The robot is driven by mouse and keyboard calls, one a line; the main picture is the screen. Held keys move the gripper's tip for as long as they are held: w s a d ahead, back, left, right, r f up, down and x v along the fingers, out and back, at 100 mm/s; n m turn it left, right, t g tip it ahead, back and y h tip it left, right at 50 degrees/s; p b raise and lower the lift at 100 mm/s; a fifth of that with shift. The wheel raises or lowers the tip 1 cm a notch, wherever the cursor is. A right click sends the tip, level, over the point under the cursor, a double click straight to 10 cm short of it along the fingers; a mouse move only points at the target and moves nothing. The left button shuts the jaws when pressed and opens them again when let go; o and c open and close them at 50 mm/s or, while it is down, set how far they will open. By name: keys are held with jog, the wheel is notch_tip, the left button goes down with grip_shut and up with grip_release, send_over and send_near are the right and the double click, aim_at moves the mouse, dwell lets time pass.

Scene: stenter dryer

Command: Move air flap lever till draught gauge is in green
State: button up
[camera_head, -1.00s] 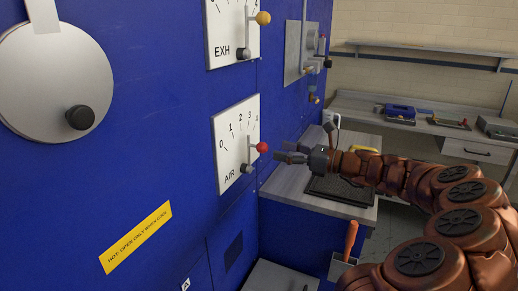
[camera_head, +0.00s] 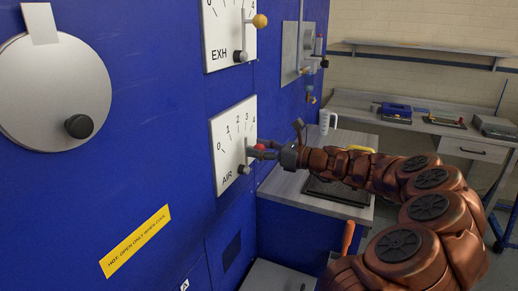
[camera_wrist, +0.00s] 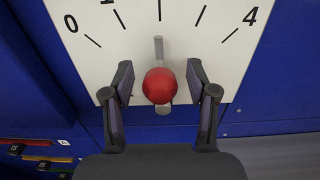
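The AIR plate (camera_head: 226,160) is white with a scale from 0 to 4, on the blue machine wall. Its lever (camera_wrist: 158,48) is a thin grey bar with a red ball knob (camera_wrist: 159,86); in the wrist view the bar points up toward the middle mark. My gripper (camera_wrist: 159,68) is open, one finger on each side of the knob, with a visible gap on both sides. I cannot make out a draught gauge with a green zone.
The EXH plate (camera_head: 228,35) with a yellow-knobbed lever (camera_head: 260,21) is above. A round grey disc (camera_head: 50,85) with a black knob is at left. A grey-topped bench (camera_head: 285,183) stands below my arm. A workbench (camera_head: 370,105) and shelf (camera_head: 430,52) are behind.

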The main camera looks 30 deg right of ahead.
grip_shut()
dwell(0.5)
